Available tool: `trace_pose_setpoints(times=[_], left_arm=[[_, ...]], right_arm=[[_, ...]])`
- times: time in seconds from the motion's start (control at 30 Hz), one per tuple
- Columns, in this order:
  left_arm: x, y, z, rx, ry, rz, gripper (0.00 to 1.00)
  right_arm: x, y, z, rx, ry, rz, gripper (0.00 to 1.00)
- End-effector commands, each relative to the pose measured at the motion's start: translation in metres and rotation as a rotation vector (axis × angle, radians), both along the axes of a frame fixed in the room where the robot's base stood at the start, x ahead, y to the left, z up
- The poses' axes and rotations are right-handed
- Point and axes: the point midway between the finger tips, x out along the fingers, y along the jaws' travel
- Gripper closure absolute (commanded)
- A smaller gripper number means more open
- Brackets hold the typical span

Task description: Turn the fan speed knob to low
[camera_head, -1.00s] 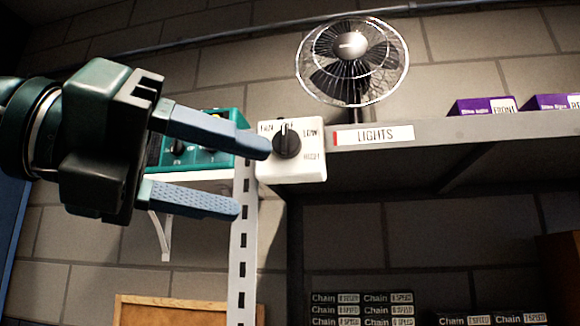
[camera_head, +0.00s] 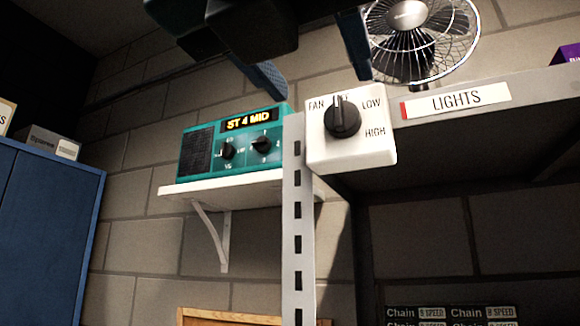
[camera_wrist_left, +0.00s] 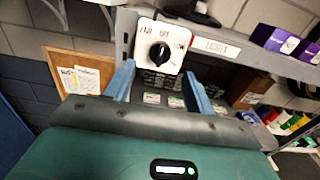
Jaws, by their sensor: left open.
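The fan speed knob (camera_head: 342,117) is a round black dial on a white switch box (camera_head: 378,154) at the shelf's front corner. The box is marked FAN, LOW and HIGH, and OFF shows at its top in the left wrist view. The knob's pointer is up, toward OFF. My left gripper (camera_head: 320,87) comes in from the top of the head view, open and empty, its fingertips just above the box. In the left wrist view the knob (camera_wrist_left: 160,53) shows ahead between the two blue fingers (camera_wrist_left: 160,70). My right gripper is not in view.
A wire-cage fan (camera_head: 425,35) stands on the shelf behind the box. A LIGHTS label (camera_head: 456,100) is right of it. A teal radio (camera_head: 200,150) sits on a small white shelf to the left. A slotted upright (camera_head: 298,240) runs below. A blue cabinet (camera_head: 45,230) is far left.

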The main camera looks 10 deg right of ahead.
Motion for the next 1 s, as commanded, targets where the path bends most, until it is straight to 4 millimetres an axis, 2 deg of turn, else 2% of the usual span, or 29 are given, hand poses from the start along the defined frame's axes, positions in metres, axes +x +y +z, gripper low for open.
trace_pose_setpoints(times=[0.1,0.3,0.47,0.73,1.0], left_arm=[[0.021,-0.014,0.002,0.002,0.005,-0.001,0.46],[0.043,-0.029,0.001,0.002,0.001,-0.001,0.46],[0.050,-0.034,0.000,0.000,0.000,-0.002,0.46],[0.051,-0.034,0.000,0.000,0.000,-0.002,0.46],[0.050,-0.034,0.000,0.001,-0.001,-0.002,0.68]], right_arm=[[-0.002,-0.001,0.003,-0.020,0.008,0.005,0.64],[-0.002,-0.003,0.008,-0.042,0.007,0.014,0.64],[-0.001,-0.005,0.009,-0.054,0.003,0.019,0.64],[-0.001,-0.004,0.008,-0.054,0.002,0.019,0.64],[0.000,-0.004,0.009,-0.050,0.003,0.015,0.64]])
